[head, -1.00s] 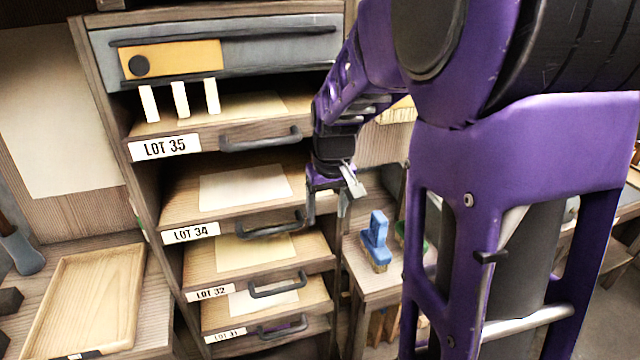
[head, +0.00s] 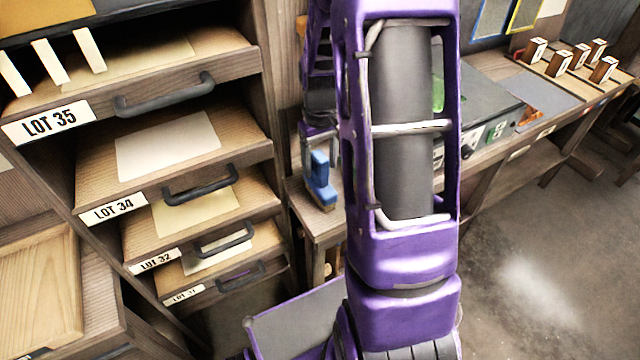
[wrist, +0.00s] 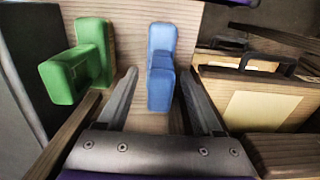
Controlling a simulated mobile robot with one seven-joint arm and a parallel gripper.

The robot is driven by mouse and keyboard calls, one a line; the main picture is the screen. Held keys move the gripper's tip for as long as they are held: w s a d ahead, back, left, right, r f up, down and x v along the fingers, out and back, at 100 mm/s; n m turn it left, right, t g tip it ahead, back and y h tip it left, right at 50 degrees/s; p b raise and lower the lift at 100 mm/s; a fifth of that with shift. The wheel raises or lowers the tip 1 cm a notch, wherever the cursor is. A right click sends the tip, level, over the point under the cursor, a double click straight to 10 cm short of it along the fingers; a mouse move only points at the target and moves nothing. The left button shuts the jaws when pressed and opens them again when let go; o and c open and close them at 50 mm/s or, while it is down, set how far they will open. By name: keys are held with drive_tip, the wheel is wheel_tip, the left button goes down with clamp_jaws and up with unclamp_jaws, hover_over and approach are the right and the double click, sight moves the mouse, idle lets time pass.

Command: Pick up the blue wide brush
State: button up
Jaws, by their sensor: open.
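The blue wide brush (head: 320,182) stands on a small wooden bench beside the drawer cabinet. In the wrist view the blue brush (wrist: 161,66) lies between the two fingers of my gripper (wrist: 159,75). The fingers are apart, with a gap on each side of the brush; they do not grip it. In the head view my gripper (head: 312,140) is just above the brush, partly hidden by my own arm. How far the fingertips are from the brush in height is hard to tell.
A green brush (wrist: 78,63) stands close left of the blue one in the wrist view. The cabinet's drawers (head: 180,145), with protruding handles, stand left of the bench in the head view. A workbench (head: 500,85) with several small blocks runs along the right.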

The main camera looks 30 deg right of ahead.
drive_tip(key=shift+f, duration=0.7)
clamp_jaws()
idle(0.9)
